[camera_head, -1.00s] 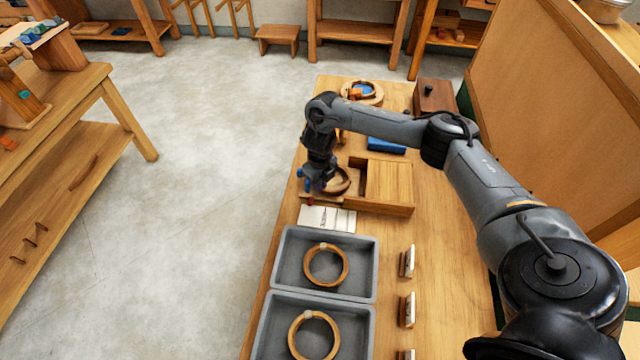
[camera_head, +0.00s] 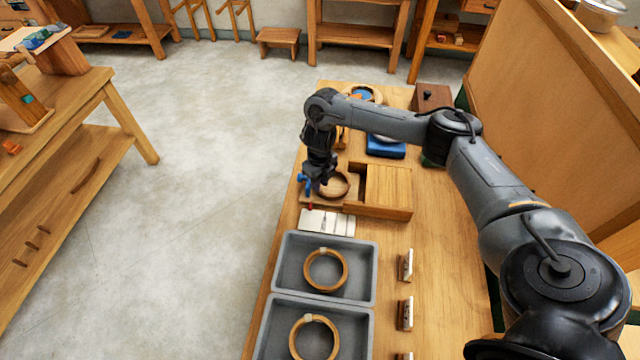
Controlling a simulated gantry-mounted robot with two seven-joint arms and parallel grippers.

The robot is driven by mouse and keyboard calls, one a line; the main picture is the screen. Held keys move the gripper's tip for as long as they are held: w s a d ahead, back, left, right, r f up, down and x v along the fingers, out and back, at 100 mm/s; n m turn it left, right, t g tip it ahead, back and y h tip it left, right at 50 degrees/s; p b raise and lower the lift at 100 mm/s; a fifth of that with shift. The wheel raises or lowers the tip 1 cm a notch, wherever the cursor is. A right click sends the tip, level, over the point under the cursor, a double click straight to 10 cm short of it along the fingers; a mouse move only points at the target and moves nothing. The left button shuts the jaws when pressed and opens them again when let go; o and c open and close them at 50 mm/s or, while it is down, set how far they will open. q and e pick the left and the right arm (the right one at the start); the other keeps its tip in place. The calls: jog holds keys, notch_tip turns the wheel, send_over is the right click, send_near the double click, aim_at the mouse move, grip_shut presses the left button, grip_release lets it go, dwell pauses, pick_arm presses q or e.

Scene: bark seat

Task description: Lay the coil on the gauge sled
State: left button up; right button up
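A light wooden ring, which I take to be the coil (camera_head: 335,186), lies roughly flat on the low wooden fixture at the left of the bench. That fixture, likely the gauge sled (camera_head: 375,210), has a raised slatted block on its right. My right gripper (camera_head: 315,189) points down at the coil's left edge and hides part of it. Its fingers are small and dark, so I cannot tell whether they touch the coil or how far apart they are. My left gripper is out of view.
Two grey trays (camera_head: 369,270) at the front each hold a wooden ring (camera_head: 325,286). A marked white card (camera_head: 326,222) lies between trays and sled. Small upright tags (camera_head: 404,266) stand right of the trays. A blue block (camera_head: 386,148) and a dark wooden box (camera_head: 430,97) are farther back.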

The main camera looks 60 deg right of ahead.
notch_tip(320, 180, up, 8)
jog(key=r+p, duration=0.1)
jog(key=p, duration=0.3)
jog(key=a+f+m+t+y, duration=0.1)
jog(key=a+f, duration=0.2)
jog(key=a, duration=0.7)
jog(key=a+f+m+t+y, duration=0.1)
jog(key=a+f+t, duration=0.15)
jog(key=a, duration=0.75)
jog(key=a+f+m+t+y, duration=0.1)
jog(key=a+f, duration=0.2)
jog(key=a, duration=0.8)
jog(key=s+a+r+m+t+y, duration=0.1)
jog(key=s+a+r+m+t, duration=0.1)
jog(key=a+m, duration=0.45)
jog(key=s+d+r+m+g+h, duration=0.1)
jog(key=s+d+m, duration=0.3)
jog(key=s+m, duration=0.2)
jog(key=s+d+r+m+g+h, duration=0.1)
jog(key=s+d+m, duration=0.3)
jog(key=m, duration=0.5)
jog(key=s+d+r+m+g+h, duration=0.1)
jog(key=s+d+m, duration=0.3)
jog(key=s+m, duration=0.3)
jog(key=shift+s+r+h+p, duration=0.15)
jog(key=shift+s+h+p, duration=0.2)
jog(key=shift+s, duration=0.6)
